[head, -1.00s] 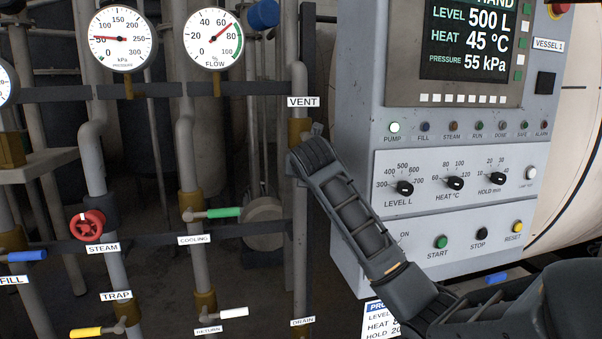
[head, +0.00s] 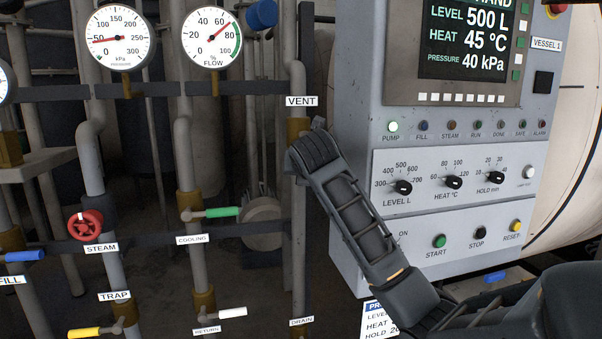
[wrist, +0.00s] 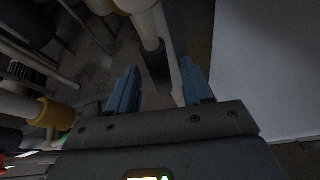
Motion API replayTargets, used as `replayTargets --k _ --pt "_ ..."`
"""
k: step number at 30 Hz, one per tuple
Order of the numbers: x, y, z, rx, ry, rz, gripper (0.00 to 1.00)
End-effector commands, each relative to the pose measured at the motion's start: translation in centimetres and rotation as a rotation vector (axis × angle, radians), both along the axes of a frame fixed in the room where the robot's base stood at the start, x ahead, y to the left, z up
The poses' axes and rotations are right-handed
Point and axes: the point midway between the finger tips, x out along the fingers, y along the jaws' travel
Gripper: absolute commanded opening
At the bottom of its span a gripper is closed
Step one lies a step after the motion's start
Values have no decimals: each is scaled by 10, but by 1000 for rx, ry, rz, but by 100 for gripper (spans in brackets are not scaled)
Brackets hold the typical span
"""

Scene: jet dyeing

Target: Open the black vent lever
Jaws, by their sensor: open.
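The VENT label (head: 302,101) sits on the vertical vent pipe left of the control panel, above a brass fitting (head: 298,128). My arm reaches up from the lower right to this fitting, and its end hides most of the lever's place. I cannot make out the black vent lever for certain in the head view. In the wrist view my gripper (wrist: 160,68) is open, with a blue finger on each side of a grey pipe-like part with a dark sleeve (wrist: 156,66). I cannot tell whether that sleeve is the lever. A clear contact with either finger does not show.
The control panel (head: 360,215) stands close on the right; its screen (head: 468,40) reads 40 kPa. On the left are the red steam wheel (head: 85,225), the green cooling lever (head: 222,212), the white return lever (head: 232,312) and the pressure gauge (head: 120,38).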

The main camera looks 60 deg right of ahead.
Motion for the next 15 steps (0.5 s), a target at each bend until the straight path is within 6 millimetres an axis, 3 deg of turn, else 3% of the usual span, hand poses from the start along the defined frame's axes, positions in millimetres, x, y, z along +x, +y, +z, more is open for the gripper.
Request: replayTargets --k 6,15 --pt "-15 24 12 0 -2 0 50" --pt "-19 30 15 0 0 -1 50"
